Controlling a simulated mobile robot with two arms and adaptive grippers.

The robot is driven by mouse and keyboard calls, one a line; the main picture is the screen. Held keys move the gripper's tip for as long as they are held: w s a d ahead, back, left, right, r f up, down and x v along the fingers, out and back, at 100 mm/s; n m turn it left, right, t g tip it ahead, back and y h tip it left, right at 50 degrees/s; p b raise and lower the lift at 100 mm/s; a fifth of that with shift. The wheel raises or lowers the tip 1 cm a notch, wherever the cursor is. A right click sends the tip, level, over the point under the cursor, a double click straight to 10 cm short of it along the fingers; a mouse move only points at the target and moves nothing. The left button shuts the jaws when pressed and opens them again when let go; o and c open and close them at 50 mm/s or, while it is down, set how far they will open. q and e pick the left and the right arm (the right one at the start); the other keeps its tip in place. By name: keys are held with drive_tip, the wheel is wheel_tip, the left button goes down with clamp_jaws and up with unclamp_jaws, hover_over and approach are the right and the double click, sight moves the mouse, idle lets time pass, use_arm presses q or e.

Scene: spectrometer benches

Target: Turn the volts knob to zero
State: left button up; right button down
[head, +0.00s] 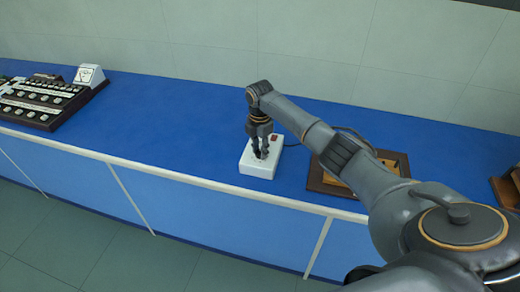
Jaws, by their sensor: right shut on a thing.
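A small white box (258,168) sits on the blue bench top, with a red switch (275,138) at its back right corner. My right gripper (260,154) points down onto the top of this box. Its fingers are shut on a small knob there, which the fingers hide almost wholly. I cannot read any label or scale on the box, so the knob's setting does not show. My left gripper is not in view.
A dark panel with rows of white knobs (42,101) and a white meter (90,75) stand at the far left. A wooden-framed board (318,180) lies right of the box, partly behind my arm. The blue bench (165,112) between is clear.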

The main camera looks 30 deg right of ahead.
idle(0.5)
drive_tip(key=c, duration=1.1)
unclamp_jaws()
drive_tip(key=shift+o, duration=0.2)
wheel_tip(320, 180, up, 12)
